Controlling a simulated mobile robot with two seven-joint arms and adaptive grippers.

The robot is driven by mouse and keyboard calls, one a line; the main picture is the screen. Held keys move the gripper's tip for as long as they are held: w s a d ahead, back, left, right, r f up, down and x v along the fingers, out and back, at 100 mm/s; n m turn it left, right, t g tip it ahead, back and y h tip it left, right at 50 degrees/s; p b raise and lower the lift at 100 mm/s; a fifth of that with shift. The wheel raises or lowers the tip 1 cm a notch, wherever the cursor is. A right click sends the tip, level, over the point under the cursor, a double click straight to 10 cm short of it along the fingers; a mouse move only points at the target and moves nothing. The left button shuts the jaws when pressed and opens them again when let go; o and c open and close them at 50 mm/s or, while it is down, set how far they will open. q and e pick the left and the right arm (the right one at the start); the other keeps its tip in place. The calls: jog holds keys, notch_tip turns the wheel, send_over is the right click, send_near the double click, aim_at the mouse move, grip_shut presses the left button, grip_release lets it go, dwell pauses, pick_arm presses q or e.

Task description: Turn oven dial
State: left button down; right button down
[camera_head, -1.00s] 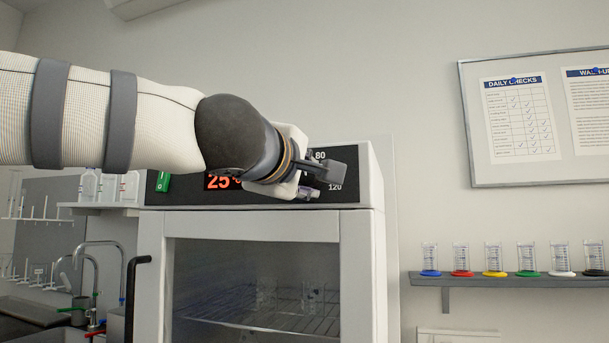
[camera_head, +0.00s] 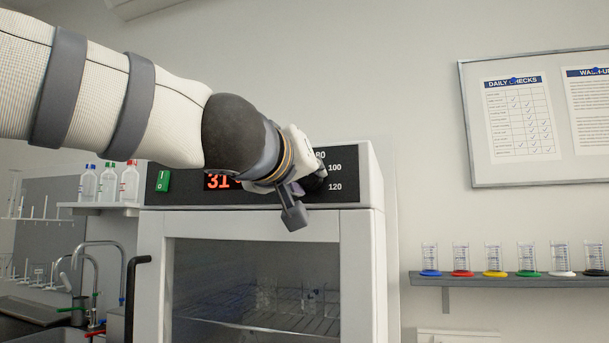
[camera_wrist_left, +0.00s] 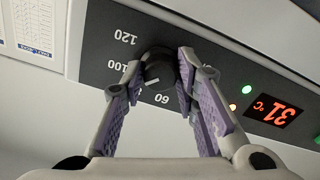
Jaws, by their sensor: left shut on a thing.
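The oven dial (camera_wrist_left: 159,70) is a round black knob with a white pointer line on the dark panel. In the left wrist view it sits between the two purple-padded fingers of my left gripper (camera_wrist_left: 161,74), which is shut on it. Scale numbers 60, 100 and 120 show around it. In the head view my left gripper (camera_head: 306,174) is at the right part of the panel and mostly hides the dial. The oven (camera_head: 361,240) is white with a glass door. Its red display (camera_wrist_left: 275,111) reads 31 °C.
A green switch (camera_head: 162,181) is at the panel's left end. A shelf with bottles (camera_head: 108,183) and a sink tap (camera_head: 95,262) are left of the oven. A shelf of beakers (camera_head: 510,275) and a noticeboard (camera_head: 540,120) are on the right.

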pick_arm(q)
jog(key=shift+r+m, duration=0.15)
jog(key=shift+m, duration=1.85)
jog(key=c, duration=1.2)
grip_release()
jog(key=shift+c, duration=0.2)
jog(key=v, duration=1.2)
